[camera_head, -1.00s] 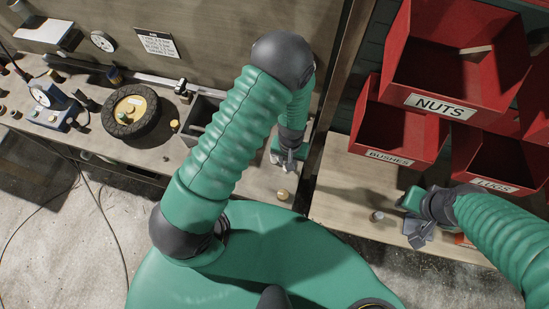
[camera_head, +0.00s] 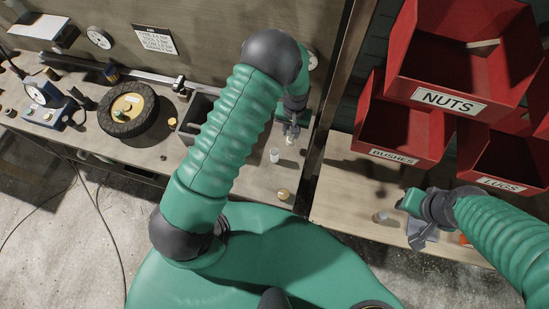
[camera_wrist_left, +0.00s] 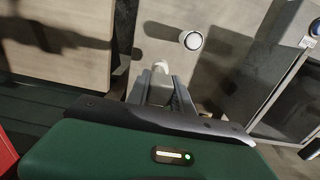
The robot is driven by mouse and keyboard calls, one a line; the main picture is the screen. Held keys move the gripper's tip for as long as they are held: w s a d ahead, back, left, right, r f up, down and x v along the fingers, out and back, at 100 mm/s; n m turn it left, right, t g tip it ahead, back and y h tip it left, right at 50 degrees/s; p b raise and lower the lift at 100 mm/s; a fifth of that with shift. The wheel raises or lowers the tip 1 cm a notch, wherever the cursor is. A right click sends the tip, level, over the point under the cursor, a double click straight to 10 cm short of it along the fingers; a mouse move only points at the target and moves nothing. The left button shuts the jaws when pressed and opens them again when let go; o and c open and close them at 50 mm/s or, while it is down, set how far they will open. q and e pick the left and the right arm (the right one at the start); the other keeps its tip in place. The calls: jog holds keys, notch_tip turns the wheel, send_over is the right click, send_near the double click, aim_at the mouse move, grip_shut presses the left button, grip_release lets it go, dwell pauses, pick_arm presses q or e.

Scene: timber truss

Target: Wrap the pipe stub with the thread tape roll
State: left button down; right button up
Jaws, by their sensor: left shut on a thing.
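My left gripper (camera_head: 290,129) is shut on a small white thing (camera_wrist_left: 160,67), apparently the thread tape roll, whose end shows between the fingertips in the left wrist view. In the head view it is a small pale patch below the fingers. A short pale cylinder (camera_head: 274,155), apparently the pipe stub, stands upright on the bench just left of and nearer than the gripper.
A brass cylinder (camera_head: 283,194) stands near the bench's front edge. A dark open box (camera_head: 197,117) and a black wheel (camera_head: 128,108) are to the left. Red bins (camera_head: 447,97) hang at right. A small grey cylinder (camera_head: 380,216) stands near my right gripper.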

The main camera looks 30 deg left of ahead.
pick_arm(q)
jog(key=shift+d+r, duration=0.1)
jog(key=shift+d, duration=0.1)
dwell(0.4)
jog(key=shift+w+d+r+p, duration=0.1)
jog(key=shift+w+r+p, duration=0.1)
jog(key=shift+r+p, duration=1.1)
jog(key=shift+w+d+r+p, duration=0.15)
jog(key=shift+r+p, duration=0.65)
jog(key=shift+r, duration=0.95)
jog(key=shift+a, duration=0.1)
jog(key=shift+f, duration=0.1)
jog(key=shift+f+b, duration=0.1)
jog(key=shift+b, duration=0.35)
jog(key=s+m+b, duration=0.2)
jog(key=s+b, duration=0.5)
jog(key=b, duration=0.7)
jog(key=shift+s+a+m, duration=0.2)
jog(key=shift+a+m, duration=0.2)
jog(key=shift+a, duration=0.05)
